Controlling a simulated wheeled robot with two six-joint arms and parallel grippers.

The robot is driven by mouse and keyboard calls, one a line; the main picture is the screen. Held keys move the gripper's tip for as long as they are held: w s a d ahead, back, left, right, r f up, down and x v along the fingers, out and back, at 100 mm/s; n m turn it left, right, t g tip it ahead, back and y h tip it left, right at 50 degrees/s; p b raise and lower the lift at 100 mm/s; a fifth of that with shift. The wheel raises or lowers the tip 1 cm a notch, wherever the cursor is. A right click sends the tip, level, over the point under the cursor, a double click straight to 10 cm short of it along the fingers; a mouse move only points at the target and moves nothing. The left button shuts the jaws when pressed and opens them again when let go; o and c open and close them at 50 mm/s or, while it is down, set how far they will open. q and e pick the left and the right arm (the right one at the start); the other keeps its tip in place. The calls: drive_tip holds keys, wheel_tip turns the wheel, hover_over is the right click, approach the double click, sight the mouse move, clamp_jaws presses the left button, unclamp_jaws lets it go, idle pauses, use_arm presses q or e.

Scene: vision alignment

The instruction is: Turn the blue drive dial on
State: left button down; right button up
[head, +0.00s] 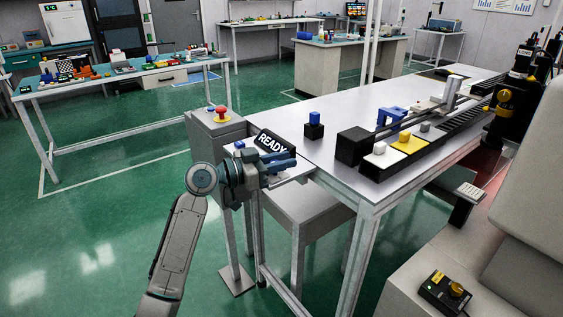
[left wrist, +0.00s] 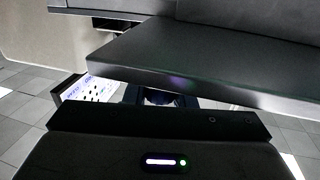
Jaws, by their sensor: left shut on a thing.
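My left gripper (head: 287,162) reaches in front of the black READY display (head: 272,143) at the near left end of the long table. It is shut on what appears to be the blue drive dial (left wrist: 160,97), a dark round shape between the fingers in the left wrist view. The fingers and the display hide most of it, and I cannot read its turn position. A small blue knob (head: 239,145) shows left of the display. A pale panel with dark marks (left wrist: 90,90) lies beside the fingers in the left wrist view. My right gripper is out of view.
The long table (head: 335,165) carries a blue-topped black block (head: 314,125) and a rail unit (head: 405,144).

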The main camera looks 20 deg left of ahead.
use_arm(q)
drive_tip(key=c, duration=1.2)
unclamp_jaws()
drive_tip(key=shift+a, duration=0.1)
drive_tip(key=shift+s+a+f, duration=0.1)
drive_tip(key=shift+s+a, duration=0.15)
drive_tip(key=b+v, duration=0.2)
drive_tip(key=v, duration=0.8)
drive_tip(key=shift+b, duration=0.4)
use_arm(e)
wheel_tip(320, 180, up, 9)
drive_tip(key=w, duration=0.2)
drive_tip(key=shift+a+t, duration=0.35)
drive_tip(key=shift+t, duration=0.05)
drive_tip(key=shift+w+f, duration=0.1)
